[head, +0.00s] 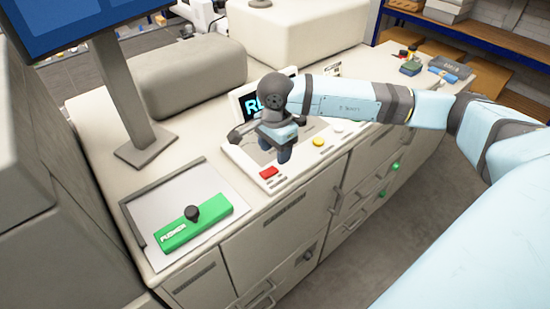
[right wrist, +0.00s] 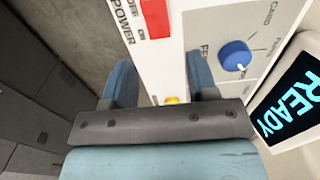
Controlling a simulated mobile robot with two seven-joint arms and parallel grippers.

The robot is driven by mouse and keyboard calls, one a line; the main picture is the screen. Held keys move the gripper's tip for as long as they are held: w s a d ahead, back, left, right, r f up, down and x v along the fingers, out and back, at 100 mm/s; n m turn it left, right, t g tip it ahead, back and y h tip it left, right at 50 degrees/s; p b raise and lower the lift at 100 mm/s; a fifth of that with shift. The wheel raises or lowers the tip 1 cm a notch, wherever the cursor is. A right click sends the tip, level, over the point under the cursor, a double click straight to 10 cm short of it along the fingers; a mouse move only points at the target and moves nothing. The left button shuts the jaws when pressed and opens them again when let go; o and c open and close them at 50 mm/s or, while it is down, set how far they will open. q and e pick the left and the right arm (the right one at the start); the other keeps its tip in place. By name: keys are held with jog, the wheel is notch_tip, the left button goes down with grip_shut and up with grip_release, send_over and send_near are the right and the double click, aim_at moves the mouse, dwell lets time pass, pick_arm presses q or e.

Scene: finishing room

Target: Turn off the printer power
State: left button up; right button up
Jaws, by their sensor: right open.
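The printer's control panel (head: 245,163) lies on the cream cabinet top. Its red power switch (head: 269,172) is near the front left corner and also shows at the top of the right wrist view (right wrist: 157,17), beside the words POWER, OFF and ON. I cannot tell which way it is set. The screen (right wrist: 292,105) is lit and reads READY; my arm partly hides it in the head view. My right gripper (head: 285,155) is open and empty above the panel, right of and apart from the red switch. My left gripper is out of view.
A blue knob (right wrist: 235,55) and a yellow button (head: 319,142) are near the right gripper. A green pusher block (head: 210,220) with a black knob lies on a grey plate at left. A monitor post (head: 120,95) stands behind it. Small items (head: 410,69) lie far right.

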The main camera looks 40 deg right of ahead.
aim_at(275, 168)
notch_tip(275, 168, down, 5)
jog(key=shift+r+p, duration=0.1)
jog(key=shift+p, duration=0.35)
